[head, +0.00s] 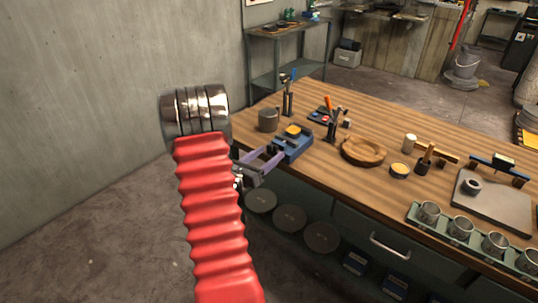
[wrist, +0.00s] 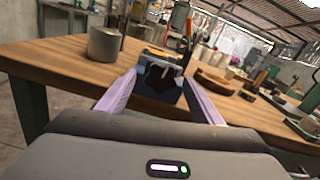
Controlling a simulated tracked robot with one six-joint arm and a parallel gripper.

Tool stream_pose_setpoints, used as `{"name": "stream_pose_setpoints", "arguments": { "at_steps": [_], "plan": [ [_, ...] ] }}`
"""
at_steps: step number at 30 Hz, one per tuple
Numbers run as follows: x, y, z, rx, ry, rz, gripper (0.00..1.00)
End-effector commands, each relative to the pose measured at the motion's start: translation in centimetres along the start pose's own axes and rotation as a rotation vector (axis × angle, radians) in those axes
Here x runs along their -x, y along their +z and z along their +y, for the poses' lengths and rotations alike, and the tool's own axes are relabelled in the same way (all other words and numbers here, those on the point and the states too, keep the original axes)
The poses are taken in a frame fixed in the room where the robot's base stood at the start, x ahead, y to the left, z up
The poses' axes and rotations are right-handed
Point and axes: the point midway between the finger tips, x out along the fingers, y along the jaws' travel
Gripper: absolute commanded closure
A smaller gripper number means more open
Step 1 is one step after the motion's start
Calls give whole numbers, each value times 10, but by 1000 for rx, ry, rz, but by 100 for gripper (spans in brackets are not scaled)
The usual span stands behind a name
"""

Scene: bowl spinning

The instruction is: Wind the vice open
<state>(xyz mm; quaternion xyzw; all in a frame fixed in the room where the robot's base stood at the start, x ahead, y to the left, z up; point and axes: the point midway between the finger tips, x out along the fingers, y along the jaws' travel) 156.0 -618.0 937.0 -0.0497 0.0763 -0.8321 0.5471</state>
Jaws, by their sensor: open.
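A blue vice (head: 293,143) with a yellow patch on top stands at the left front edge of the wooden bench. It also shows in the wrist view (wrist: 158,82), straight ahead between my fingers, with a dark part facing me. My gripper (head: 274,155) has two pale purple fingers, open, reaching towards the vice's near end. In the wrist view my gripper (wrist: 159,88) has a fingertip on each side of the dark front part. I cannot tell whether the fingers touch it. The vice's handle is not clearly distinguishable.
A grey cylinder (head: 267,120) stands left of the vice. A rack of metal cups (head: 462,226) and a grey plate (head: 490,205) are further right. The floor left of the bench is clear.

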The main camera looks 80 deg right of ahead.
Motion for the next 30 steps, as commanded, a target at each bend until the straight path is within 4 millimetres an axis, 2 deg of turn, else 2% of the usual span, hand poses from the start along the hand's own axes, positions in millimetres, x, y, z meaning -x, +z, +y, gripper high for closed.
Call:
{"name": "stream_pose_setpoints", "arguments": {
  "at_steps": [4, 13, 30],
  "plan": [
    [-10, 0, 0, 0, -1, -1, 40],
    [-12, 0, 0, 1, 0, -1, 40],
    [-11, 0, 0, 0, 1, -1, 80]
  ]
}}
